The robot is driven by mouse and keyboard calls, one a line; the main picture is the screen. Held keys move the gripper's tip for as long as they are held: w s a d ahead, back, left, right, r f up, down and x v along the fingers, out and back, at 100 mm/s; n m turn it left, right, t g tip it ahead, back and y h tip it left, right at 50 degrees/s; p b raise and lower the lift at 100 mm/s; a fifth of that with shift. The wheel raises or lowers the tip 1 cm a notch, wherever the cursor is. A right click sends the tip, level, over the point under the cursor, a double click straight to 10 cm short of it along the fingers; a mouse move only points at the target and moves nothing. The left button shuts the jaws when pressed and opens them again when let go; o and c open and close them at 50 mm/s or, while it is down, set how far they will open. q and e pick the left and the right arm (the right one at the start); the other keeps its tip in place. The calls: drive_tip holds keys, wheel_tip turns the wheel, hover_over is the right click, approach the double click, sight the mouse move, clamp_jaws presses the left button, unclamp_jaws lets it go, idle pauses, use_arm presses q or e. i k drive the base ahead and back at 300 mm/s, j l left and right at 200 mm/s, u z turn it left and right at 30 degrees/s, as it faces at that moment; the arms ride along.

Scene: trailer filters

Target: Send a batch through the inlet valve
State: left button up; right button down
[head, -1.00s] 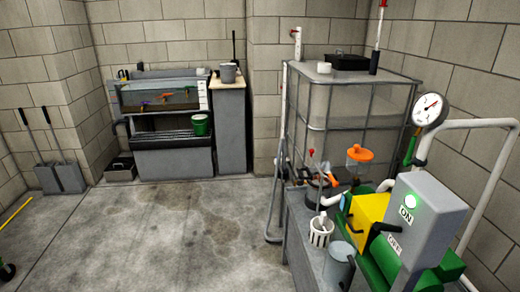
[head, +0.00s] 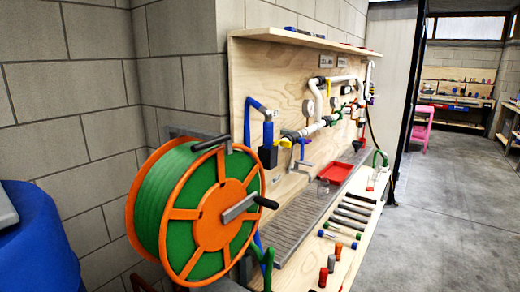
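A plywood board (head: 245,85) with pipework stands against the block wall. A blue pipe (head: 250,102) rises at its left end, beside a blue fitting above a dark box (head: 268,157). White pipe (head: 318,85) with grey and black joints runs across the board, with a round gauge (head: 308,107) on it. A small blue handle (head: 302,143) sits on the lower pipe, near a yellow part. I cannot tell which of these, if any, is the inlet valve. Neither of my grippers is in view.
A hose reel (head: 212,215) with orange rims and green hose fills the near left. A wooden bench (head: 345,262) holds hand tools and a red tray (head: 335,172). A blue drum (head: 40,240) stands far left. Open concrete floor (head: 455,220) lies right; a pink stool (head: 421,125) stands farther back.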

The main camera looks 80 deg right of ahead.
sight(303, 150)
drive_tip(key=k+l+z, duration=0.1)
drive_tip(key=z, duration=2.9)
drive_tip(key=i+l, duration=0.25)
drive_tip(key=l, duration=0.2)
drive_tip(key=i+l+u, duration=0.1)
drive_tip(key=l, duration=0.3)
drive_tip(key=i+l+u, duration=0.1)
drive_tip(key=i+l, duration=0.2)
drive_tip(key=l, duration=0.2)
drive_tip(key=i+l, duration=0.2)
drive_tip(key=l, duration=0.25)
drive_tip(key=i+l+u, duration=0.1)
drive_tip(key=l, duration=0.35)
drive_tip(key=i+l, duration=0.3)
drive_tip(key=l, duration=0.2)
drive_tip(key=i+l+u, duration=0.15)
drive_tip(key=l, duration=0.3)
drive_tip(key=i+l, duration=0.15)
drive_tip(key=l, duration=0.35)
drive_tip(key=u, duration=1.45)
